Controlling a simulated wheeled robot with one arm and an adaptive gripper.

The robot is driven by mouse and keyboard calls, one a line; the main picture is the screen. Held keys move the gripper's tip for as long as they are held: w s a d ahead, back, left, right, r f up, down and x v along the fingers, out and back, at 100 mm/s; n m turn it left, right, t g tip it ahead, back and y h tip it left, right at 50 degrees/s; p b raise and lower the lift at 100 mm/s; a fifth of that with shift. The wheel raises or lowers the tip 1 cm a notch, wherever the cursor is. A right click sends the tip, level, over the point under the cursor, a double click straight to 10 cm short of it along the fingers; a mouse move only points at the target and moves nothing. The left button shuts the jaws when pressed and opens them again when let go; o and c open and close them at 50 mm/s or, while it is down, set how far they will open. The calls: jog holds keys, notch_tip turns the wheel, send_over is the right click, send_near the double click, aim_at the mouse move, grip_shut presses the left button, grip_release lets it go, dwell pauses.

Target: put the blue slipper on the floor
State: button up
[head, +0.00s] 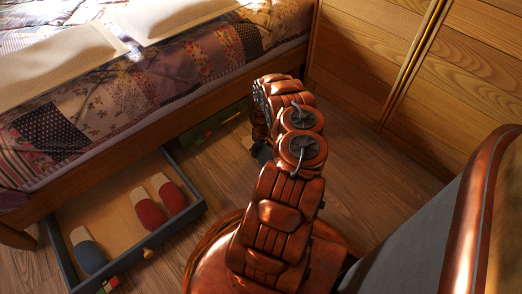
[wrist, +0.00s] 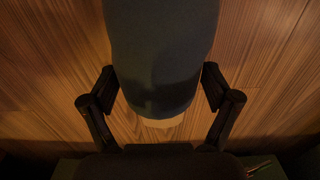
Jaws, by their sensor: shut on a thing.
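My gripper (wrist: 161,82) is shut on a blue slipper (wrist: 160,50), one finger on each side of it, in the wrist view. The slipper looks dark blue-grey with a pale end pointing towards the palm. Wood floor shows behind it; I cannot tell whether it touches the floor. In the head view my arm hides most of the gripper, and a small dark patch below it may be the slipper. Another blue slipper (head: 88,251) lies in the open drawer. The wooden floor (head: 345,140) is beneath my arm.
The open drawer (head: 183,222) under the bed (head: 150,122) also holds two red slippers (head: 148,210). A wooden cabinet (head: 365,55) stands at the back right. Bare floor lies between the bed, the cabinet and my base.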

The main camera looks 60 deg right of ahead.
jog(key=o, duration=0.9)
jog(key=shift+f, duration=0.1)
jog(key=shift+o, duration=0.2)
